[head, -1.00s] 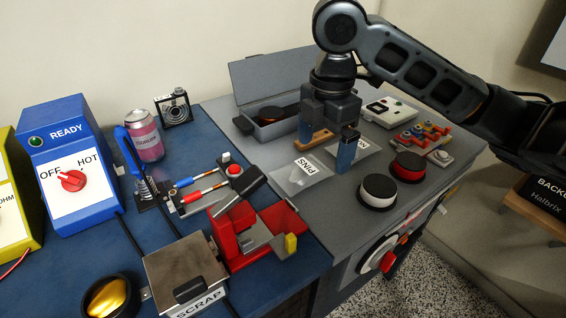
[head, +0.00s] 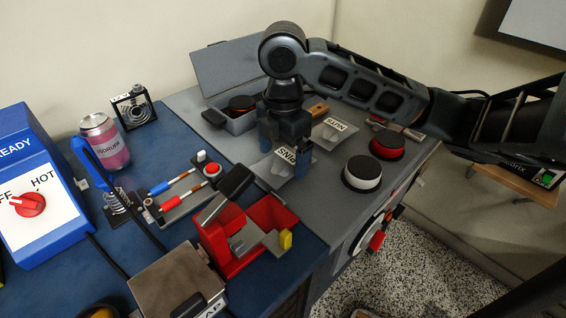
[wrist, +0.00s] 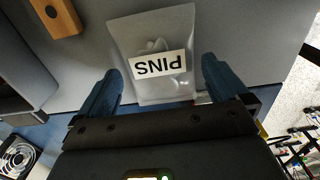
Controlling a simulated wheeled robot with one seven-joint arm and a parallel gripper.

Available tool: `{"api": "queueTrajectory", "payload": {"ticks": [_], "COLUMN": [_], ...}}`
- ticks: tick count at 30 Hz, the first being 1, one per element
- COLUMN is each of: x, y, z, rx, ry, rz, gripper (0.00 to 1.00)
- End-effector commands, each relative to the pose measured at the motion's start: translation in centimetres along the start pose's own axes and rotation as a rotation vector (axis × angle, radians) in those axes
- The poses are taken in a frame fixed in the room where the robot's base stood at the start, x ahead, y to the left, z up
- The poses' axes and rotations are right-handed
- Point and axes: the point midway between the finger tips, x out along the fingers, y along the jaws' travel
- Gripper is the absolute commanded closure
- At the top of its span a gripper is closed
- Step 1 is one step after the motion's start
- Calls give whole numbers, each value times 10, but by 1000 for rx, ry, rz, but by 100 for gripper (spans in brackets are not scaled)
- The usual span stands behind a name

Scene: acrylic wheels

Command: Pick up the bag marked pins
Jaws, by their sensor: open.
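The bag marked PINS (head: 272,172) is a clear flat pouch with a white label, lying on the grey bench top. Small pale pieces show inside it. In the wrist view the PINS bag (wrist: 150,35) lies ahead of and partly between my fingertips, its label upside down. My gripper (head: 285,150) is open and points down over the bag, one blue finger on each side of it. In the wrist view my gripper (wrist: 162,80) holds nothing. I cannot tell the exact height of the fingertips above the bench.
A second clear labelled bag (head: 334,128) lies just behind and right. White (head: 363,172) and red (head: 387,144) round knobs stand to the right. An open grey box (head: 232,118) is behind, and a red vise-like fixture (head: 270,212) is in front left.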

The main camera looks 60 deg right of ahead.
Motion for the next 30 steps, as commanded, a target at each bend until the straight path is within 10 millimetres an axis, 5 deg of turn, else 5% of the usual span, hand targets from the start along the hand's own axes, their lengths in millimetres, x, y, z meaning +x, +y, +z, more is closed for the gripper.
{"api": "queueTrajectory", "payload": {"ticks": [8, 27, 30], "x": [4, 4, 4], "y": [0, 0, 0], "z": [0, 0, 0], "rx": [-1, -1, -1], "ry": [0, 0, 0], "rz": [1, 0, 1], "gripper": [0, 60, 62]}}
